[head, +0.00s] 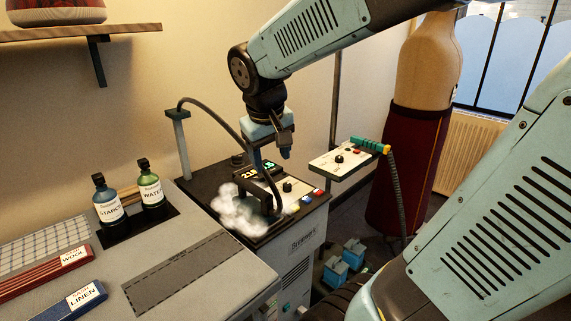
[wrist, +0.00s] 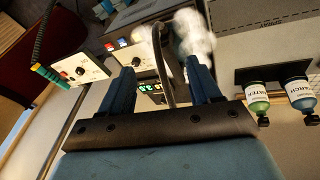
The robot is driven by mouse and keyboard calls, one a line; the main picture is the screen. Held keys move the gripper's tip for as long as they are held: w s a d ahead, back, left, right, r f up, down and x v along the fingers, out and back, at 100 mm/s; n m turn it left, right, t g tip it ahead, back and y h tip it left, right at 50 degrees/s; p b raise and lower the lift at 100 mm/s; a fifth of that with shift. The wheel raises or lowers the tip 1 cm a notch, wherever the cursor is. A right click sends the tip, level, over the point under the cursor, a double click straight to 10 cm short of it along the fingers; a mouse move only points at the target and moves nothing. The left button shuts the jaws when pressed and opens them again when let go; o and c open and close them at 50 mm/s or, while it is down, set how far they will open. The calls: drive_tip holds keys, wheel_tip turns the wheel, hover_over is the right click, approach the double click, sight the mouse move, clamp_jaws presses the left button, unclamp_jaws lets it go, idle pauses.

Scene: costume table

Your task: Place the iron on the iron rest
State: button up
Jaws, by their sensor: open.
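My gripper (head: 270,154) is open above the steam station (head: 301,246), pointing down. In the wrist view its two blue fingers (wrist: 161,72) stand apart, with a dark curved hose (wrist: 167,50) showing between them. In the head view the hose (head: 216,109) arches from a post down to a dark shape (head: 266,203) on the station top, which looks like the iron. White steam (head: 239,210) beside it and my gripper hide much of its outline. I cannot tell the iron rest apart from the dark station top. Nothing is clearly held.
Starch (head: 107,204) and water (head: 151,194) bottles stand left of the station. Wool (head: 52,272) and linen (head: 72,303) bars lie on the grey table (head: 235,273).

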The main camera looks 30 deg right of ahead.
drive_tip(key=s+a+r+m+t+y, duration=0.1)
drive_tip(key=s+r+t+y, duration=0.1)
drive_tip(key=s, duration=0.7)
drive_tip(key=shift+s+r, duration=0.15)
idle(2.0)
